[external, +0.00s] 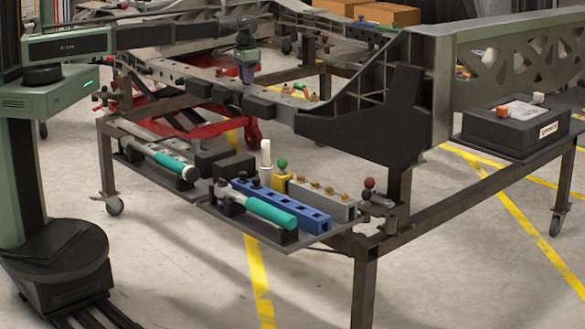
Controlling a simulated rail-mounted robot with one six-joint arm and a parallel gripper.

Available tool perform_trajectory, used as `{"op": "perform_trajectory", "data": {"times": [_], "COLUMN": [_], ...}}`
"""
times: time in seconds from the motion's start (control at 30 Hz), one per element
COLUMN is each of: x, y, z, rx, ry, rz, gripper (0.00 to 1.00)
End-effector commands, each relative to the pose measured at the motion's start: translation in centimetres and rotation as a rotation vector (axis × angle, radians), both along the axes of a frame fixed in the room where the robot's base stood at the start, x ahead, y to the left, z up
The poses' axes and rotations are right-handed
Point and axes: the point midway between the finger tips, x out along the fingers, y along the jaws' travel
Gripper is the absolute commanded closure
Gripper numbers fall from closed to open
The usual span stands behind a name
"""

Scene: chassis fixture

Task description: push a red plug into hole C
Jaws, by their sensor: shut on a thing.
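My gripper (247,74) hangs pointing down over the long grey chassis rail (205,83), at the upper middle of the view. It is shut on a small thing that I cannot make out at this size. Its fingertips are close above or at the rail; I cannot tell whether they touch it. No plug is clearly recognisable as the red plug. No letters show on the rail, so I cannot tell which hole is hole C.
A lower shelf carries a blue block (300,213), a grey block with brass knobs (325,197), turquoise-handled tools (270,212) and a white cylinder (266,158). A large black gusset (385,125) rises right of my gripper. A black box (510,130) stands further right.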

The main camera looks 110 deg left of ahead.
Motion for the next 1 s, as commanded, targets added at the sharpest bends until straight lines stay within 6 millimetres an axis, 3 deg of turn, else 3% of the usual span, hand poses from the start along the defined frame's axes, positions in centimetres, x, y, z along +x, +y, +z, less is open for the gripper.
{"op": "perform_trajectory", "data": {"times": [0.17,0.2,0.37,0.53,0.6,1.0], "x": [0.00,0.00,0.00,0.00,0.00,0.00], "y": [0.00,0.00,0.00,0.00,0.00,0.00], "z": [-0.60,-0.43,-0.41,-0.40,-0.40,-0.40], "rx": [0.000,0.000,0.000,0.000,0.000,0.000], "ry": [0.000,0.000,0.000,0.000,0.000,0.000], "rz": [0.000,0.000,0.000,0.000,0.000,0.000], "gripper": [1.00,0.71,0.47,0.47,0.53,0.53]}}
